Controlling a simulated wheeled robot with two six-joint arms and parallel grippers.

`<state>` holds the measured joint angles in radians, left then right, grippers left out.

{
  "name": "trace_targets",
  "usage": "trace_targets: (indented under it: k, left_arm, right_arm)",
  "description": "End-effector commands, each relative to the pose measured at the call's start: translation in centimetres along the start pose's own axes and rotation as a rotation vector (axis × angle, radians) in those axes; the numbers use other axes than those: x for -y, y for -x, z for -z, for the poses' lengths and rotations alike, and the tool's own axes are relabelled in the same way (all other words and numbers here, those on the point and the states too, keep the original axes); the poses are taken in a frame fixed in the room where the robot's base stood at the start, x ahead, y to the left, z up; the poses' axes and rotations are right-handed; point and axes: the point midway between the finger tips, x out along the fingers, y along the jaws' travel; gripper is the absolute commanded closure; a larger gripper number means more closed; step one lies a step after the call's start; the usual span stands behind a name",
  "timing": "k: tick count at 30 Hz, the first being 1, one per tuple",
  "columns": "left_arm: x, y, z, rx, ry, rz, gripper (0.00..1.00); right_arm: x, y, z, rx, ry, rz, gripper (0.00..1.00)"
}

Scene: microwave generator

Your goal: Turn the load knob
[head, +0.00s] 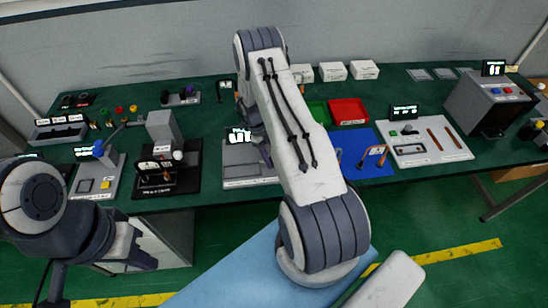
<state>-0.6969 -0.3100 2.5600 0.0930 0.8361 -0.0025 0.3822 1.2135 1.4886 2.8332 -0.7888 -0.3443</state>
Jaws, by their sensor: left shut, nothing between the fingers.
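Several devices with small lit screens stand on the dark green bench (370,85). Labels are too small to read, so I cannot tell which part is the load knob. A grey device with a lit screen (240,170) sits mid-bench, partly covered by my right arm. My right gripper is mostly hidden behind that arm; a dark part of it shows over this device. My left gripper (142,262) is at the lower left, in front of the bench edge, shut and empty, apart from every device.
A red tray (348,111) and white boxes (363,69) stand at the back. A blue mat (350,162) with tools and a white panel (425,151) lie to the right. A grey box with buttons (488,100) stands far right. A black-based device (165,182) stands left.

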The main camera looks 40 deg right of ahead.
Motion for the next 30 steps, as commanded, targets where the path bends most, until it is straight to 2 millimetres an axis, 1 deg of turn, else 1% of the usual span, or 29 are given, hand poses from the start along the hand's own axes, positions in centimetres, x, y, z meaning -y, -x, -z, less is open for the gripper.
trace_targets:
  k: [1,6,7,8,9,19,22,26,30]
  left_arm:
    - [0.0,0.0,0.0,0.000,0.000,0.000,1.00]
    - [0.0,0.0,0.0,0.000,0.000,0.000,1.00]
    - [0.0,0.0,0.0,0.000,0.000,0.000,1.00]
    - [0.0,0.0,0.0,0.000,0.000,0.000,1.00]
    - [0.0,0.0,0.0,0.000,0.000,0.000,1.00]
    - [0.0,0.1,0.0,0.000,0.000,0.000,1.00]
    - [0.0,0.4,0.0,0.000,-0.001,0.000,1.00]
    - [-0.1,1.4,0.1,0.000,-0.002,0.000,1.00]
    - [-0.2,3.1,0.2,0.000,-0.004,0.000,1.00]
  right_arm:
    - [-0.2,-0.4,0.5,-0.018,-0.001,-0.009,1.00]
    - [-0.2,-0.4,0.5,-0.018,0.000,-0.009,1.00]
    - [-0.2,-0.4,0.5,-0.018,0.000,-0.009,0.55]
    - [-0.2,-0.4,0.5,-0.018,0.000,-0.009,0.44]
    - [-0.2,-0.4,0.5,-0.017,0.001,-0.008,0.29]
    - [-0.1,0.0,0.2,-0.007,0.002,-0.002,0.29]
    - [-0.1,0.5,0.3,-0.006,0.001,-0.002,0.29]
    - [0.2,1.8,0.9,-0.005,-0.004,-0.003,0.29]
    - [0.5,4.1,1.8,-0.006,-0.011,-0.007,0.29]
